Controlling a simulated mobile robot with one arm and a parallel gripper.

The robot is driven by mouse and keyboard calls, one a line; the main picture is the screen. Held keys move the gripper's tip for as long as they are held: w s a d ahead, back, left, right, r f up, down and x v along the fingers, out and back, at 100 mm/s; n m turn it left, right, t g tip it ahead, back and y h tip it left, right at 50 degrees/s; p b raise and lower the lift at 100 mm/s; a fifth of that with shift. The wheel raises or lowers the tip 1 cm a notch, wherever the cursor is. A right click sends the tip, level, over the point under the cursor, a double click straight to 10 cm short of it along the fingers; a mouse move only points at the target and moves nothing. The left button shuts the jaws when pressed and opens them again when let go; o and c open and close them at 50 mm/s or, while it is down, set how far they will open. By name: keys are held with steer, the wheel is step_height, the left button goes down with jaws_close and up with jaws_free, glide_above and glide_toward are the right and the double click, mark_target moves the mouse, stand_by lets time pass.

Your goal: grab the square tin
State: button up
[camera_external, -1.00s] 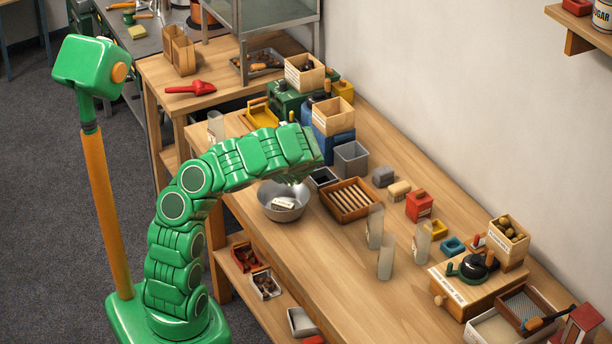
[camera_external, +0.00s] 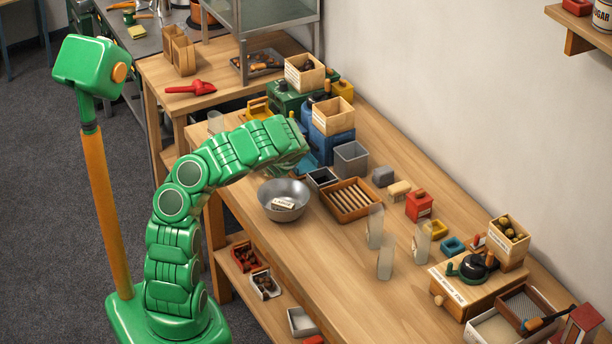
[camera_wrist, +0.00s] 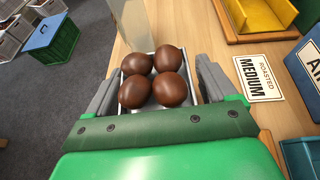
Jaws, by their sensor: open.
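The square tin (camera_wrist: 188,63) is a shallow metal tray in the wrist view, with several brown chestnuts (camera_wrist: 172,89) in it. My gripper (camera_wrist: 155,84) is open, with one grey finger at the left of the tin and one at the right. I cannot tell whether the fingers touch its walls. In the external view my gripper (camera_external: 293,158) is over the far left part of the long bench, and the arm hides the tin there.
A "Roasted Medium" card (camera_wrist: 260,78) lies right of the tin, near a yellow tray (camera_wrist: 262,15) and a blue box (camera_wrist: 306,62). A clear upright sleeve (camera_wrist: 134,22) stands just behind the tin. A metal bowl (camera_external: 271,204) stands near the bench's front edge.

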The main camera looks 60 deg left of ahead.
steer(key=shift+a, duration=0.1)
steer(key=c, duration=1.1)
steer(key=shift+r, duration=0.45)
step_height(320, 180, up, 2)
steer(key=shift+r, duration=0.2)
steer(key=s+d+r, duration=0.4)
steer(key=d+r, duration=0.1)
steer(key=s+d+r, duration=0.4)
steer(key=s+d, duration=0.1)
steer(key=shift+s+d+r, duration=0.15)
steer(key=shift+d+r, duration=0.1)
steer(key=shift+r, duration=0.15)
